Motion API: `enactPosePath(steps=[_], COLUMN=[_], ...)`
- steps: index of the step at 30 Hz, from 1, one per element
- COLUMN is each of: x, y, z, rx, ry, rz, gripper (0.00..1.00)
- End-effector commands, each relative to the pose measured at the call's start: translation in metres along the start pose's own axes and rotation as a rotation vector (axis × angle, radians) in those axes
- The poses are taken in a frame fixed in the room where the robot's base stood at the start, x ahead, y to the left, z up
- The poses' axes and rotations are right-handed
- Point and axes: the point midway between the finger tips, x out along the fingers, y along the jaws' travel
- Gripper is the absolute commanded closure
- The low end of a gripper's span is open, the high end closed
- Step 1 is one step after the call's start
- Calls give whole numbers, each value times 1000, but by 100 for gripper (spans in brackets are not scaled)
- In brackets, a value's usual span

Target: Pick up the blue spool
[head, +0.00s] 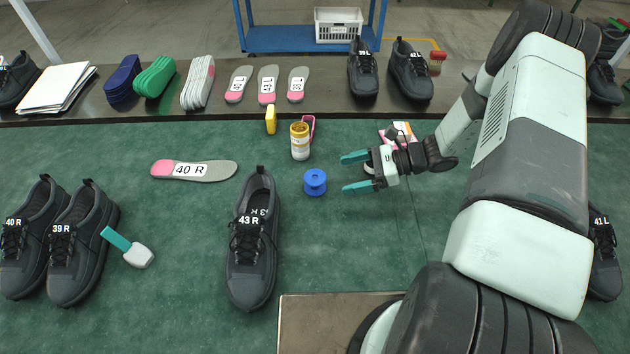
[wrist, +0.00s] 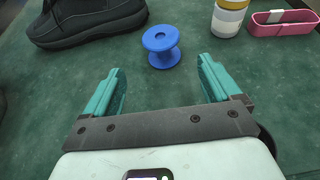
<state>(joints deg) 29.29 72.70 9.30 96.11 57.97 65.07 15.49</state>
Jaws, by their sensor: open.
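The blue spool (head: 315,182) stands upright on the green mat, right of the shoe marked 43 R. In the wrist view the blue spool (wrist: 161,46) is ahead of my gripper, roughly centred between the lines of its fingers but beyond their tips. My gripper (head: 356,172) has two teal fingers, spread open and empty, pointing left towards the spool in the head view. The gap between the fingers also shows empty in the wrist view (wrist: 160,75). The spool is apart from both fingers and nothing covers it.
The shoe marked 43 R (head: 254,250) stands left of the spool. An insole marked 40 R (head: 215,172) lies further left. The mat in front of the spool is clear.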

Motion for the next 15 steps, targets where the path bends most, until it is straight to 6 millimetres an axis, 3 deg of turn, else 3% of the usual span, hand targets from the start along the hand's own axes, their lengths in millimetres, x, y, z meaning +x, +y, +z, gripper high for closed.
enactPosePath(steps=[10,15], x=[47,60], y=[0,-1], z=[0,0], rx=[0,1], ry=[-2,-1], rz=[3,2], gripper=[10,10])
